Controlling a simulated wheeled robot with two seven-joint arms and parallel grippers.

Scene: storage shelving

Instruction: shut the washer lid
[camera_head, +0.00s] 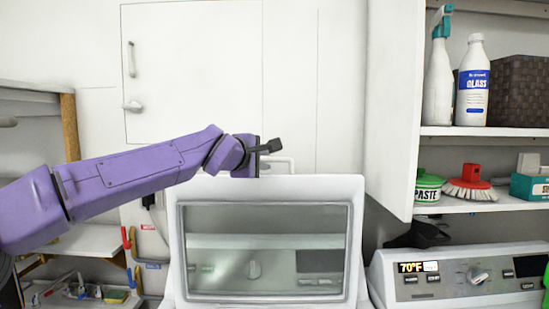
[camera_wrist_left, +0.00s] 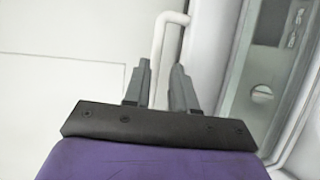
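The washer lid (camera_head: 352,190) is a white panel with a grey framed window, standing raised at the lower middle of the head view. Its right part also shows at the right edge of the left wrist view (camera_wrist_left: 222,75). My left gripper (camera_head: 275,146) is just above the lid's top edge, near its middle; I cannot tell whether it touches. In the left wrist view its two grey fingers (camera_wrist_left: 161,65) are apart with nothing held between them. A white bent pipe or handle shows beyond them. The washer's opening is hidden behind or below the lid. My right gripper is out of view.
An appliance control panel (camera_head: 470,275) with a dial stands at lower right. Shelves at right hold a spray bottle (camera_head: 438,80), glass cleaner (camera_head: 473,85), a paste tub (camera_head: 427,188) and a red brush (camera_head: 470,182). Tools lie on left shelves.

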